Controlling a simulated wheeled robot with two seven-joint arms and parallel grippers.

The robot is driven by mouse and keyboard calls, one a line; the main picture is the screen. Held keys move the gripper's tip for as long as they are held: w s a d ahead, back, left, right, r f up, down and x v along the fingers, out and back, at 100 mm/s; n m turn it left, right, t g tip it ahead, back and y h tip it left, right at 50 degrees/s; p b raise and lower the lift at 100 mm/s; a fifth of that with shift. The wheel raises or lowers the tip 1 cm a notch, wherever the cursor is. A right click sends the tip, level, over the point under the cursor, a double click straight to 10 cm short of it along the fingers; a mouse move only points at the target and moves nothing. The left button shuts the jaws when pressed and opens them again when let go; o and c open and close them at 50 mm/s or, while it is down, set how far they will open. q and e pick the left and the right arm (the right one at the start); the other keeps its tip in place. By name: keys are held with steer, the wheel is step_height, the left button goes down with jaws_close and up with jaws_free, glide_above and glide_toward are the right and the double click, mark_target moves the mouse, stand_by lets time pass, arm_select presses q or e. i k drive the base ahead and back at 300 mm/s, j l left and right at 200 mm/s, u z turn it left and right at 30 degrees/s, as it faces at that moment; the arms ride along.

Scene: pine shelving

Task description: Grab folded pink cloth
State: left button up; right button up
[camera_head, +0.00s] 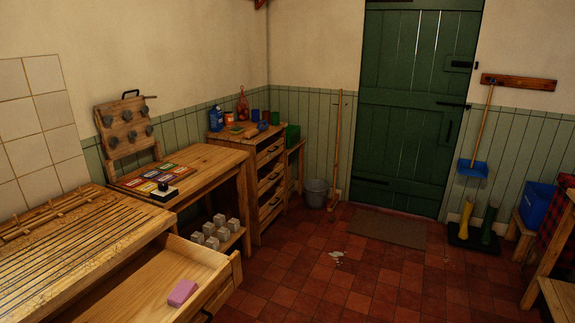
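A pink block-shaped thing, which looks like the folded pink cloth (182,293), lies in the open wooden drawer (150,285) at the lower left. It sits toward the drawer's front right part, with bare wood around it. Neither of my grippers is in the head view, so I cannot tell how they are set.
A slatted wooden worktop (75,250) stands left of and above the drawer. A wooden table (207,160) behind it bears coloured cards and a dark stamp-like thing. Grey blocks (215,231) stand on its lower shelf.

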mark_target(184, 289)
steer(key=u, duration=1.1)
steer(key=i+j, duration=0.1)
steer(key=j, duration=0.2)
steer(key=i+j+z, duration=0.1)
steer(key=j+z, duration=0.5)
steer(key=z, duration=0.2)
